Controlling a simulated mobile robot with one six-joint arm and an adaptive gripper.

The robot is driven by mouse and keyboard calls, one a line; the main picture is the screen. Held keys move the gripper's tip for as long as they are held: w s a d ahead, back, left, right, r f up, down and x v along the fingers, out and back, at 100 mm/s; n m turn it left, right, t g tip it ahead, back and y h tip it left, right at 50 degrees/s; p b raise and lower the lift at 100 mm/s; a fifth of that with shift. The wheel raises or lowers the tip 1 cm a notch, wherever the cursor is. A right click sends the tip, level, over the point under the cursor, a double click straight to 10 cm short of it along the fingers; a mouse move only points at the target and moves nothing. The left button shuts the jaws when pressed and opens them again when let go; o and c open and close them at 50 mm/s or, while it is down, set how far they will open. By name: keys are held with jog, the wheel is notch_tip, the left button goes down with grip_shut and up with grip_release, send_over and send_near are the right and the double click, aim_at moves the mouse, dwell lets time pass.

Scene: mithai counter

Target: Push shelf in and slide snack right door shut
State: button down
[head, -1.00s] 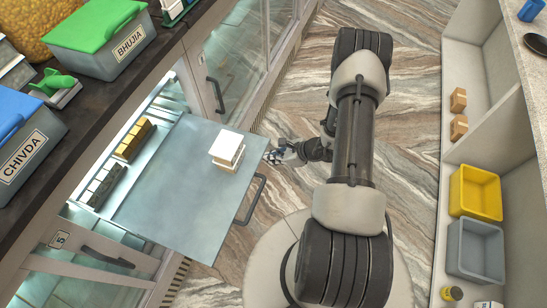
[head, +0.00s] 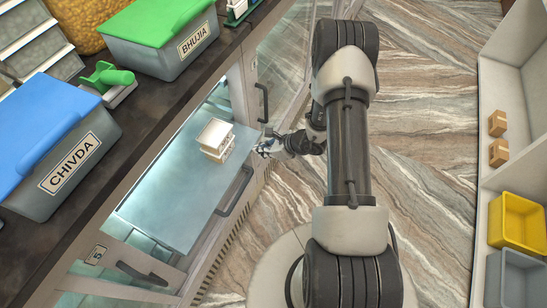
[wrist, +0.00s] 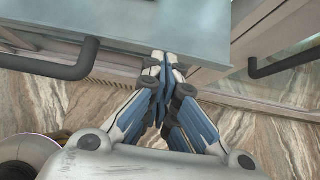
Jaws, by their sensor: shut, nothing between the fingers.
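The pull-out shelf (head: 165,195) sticks part of the way out of the counter's front, with a stack of white boxes (head: 216,137) on its far corner. A dark bar handle (head: 236,192) runs along its front edge; it also shows in the wrist view (wrist: 60,70). My gripper (head: 262,150) is shut and empty. In the wrist view its fingertips (wrist: 160,62) are at the shelf's front edge (wrist: 185,55), right of the handle; whether they touch I cannot tell. A glass door with a dark handle (head: 262,103) stands beyond the shelf. A door marked 5 (head: 99,252) is at the near side.
Bins marked CHIVDA (head: 72,180) and BHUJIA (head: 190,50) stand on the dark counter top. A shelf unit with a yellow bin (head: 520,218) and a grey bin (head: 515,280) is at the right.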

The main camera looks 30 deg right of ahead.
jog(key=w+a+b, duration=0.1)
jog(key=w+a, duration=0.3)
jog(key=w, duration=0.1)
jog(key=w+a+b, duration=0.1)
jog(key=w+a, duration=0.3)
jog(key=w, duration=0.1)
jog(key=w+a+b, duration=0.2)
jog(key=w+a, duration=0.2)
jog(key=w, duration=0.2)
jog(key=shift+a, duration=0.25)
jog(key=shift+w+r, duration=0.1)
